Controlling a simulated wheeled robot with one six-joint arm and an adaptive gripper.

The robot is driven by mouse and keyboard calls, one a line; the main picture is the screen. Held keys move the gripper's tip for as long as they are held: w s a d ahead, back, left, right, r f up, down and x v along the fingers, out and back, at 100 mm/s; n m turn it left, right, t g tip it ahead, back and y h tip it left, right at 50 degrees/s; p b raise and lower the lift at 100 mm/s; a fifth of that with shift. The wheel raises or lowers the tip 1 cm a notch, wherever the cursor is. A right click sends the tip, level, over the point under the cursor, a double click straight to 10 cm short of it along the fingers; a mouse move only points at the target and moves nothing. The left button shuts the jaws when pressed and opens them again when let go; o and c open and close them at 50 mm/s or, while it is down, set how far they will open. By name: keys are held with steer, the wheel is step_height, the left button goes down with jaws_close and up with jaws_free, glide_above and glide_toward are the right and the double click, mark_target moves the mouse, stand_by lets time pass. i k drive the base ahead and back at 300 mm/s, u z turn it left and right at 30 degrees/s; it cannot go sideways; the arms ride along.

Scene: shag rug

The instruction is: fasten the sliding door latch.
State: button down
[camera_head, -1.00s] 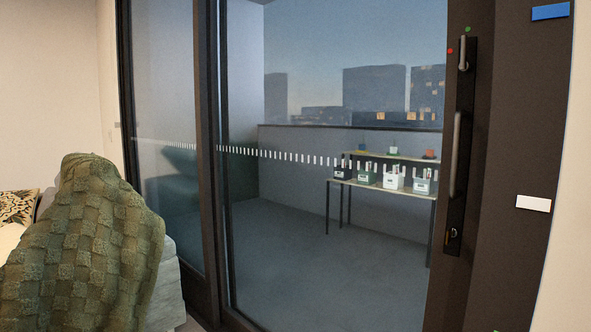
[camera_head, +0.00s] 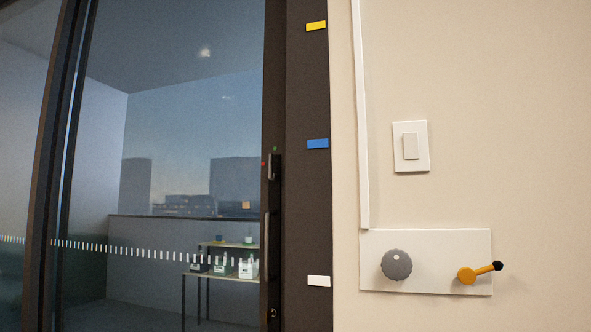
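The sliding glass door (camera_head: 180,150) fills the left half of the head view and has a dark frame. Its latch (camera_head: 273,167) is a small dark lever near the top of the black handle plate, on the door's right edge. A red dot and a green dot sit beside the latch. The long pull handle (camera_head: 266,232) is below it on the same plate. The door's right edge stands against the dark jamb; I cannot tell if a gap is there. My gripper is not in view.
The jamb carries yellow (camera_head: 316,26), blue (camera_head: 317,144) and white (camera_head: 318,281) tags. On the beige wall are a light switch (camera_head: 410,146) and a white panel (camera_head: 440,240) with a grey knob (camera_head: 396,264) and an orange lever (camera_head: 480,273). Shelves with boxes (camera_head: 215,270) stand behind the glass.

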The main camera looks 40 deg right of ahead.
mark_target(272, 176)
steer(key=z, duration=0.6)
steer(key=i, duration=0.45)
steer(key=z, duration=0.25)
steer(key=k, duration=1.2)
steer(key=u, duration=0.65)
steer(key=i, duration=1.35)
steer(key=z, duration=0.45)
